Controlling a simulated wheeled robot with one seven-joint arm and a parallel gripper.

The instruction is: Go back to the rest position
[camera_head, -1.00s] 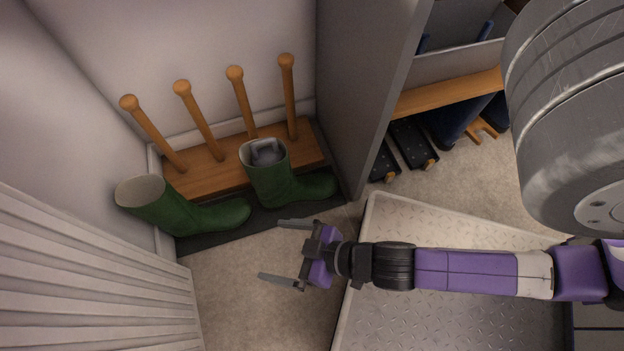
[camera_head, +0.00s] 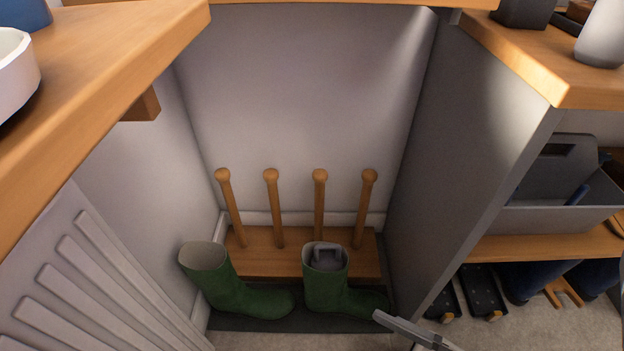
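Only a grey finger of my gripper (camera_head: 415,331) shows, at the bottom edge right of centre. The rest of the gripper is out of frame, so its opening cannot be judged. The finger appears near the toe of the right green boot (camera_head: 335,290); whether they touch cannot be told. That boot stands upright with something grey inside its top. The left green boot (camera_head: 235,290) leans to the left. Both are in front of a wooden boot rack (camera_head: 262,262) with several upright pegs, on a dark mat (camera_head: 245,322).
A grey partition (camera_head: 465,150) stands right of the boots. Beyond it are a grey caddy (camera_head: 560,195) on a wooden shelf (camera_head: 545,245) and footwear below. A ribbed radiator (camera_head: 75,270) is at left. Wooden tops (camera_head: 110,65) jut in at upper left and upper right.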

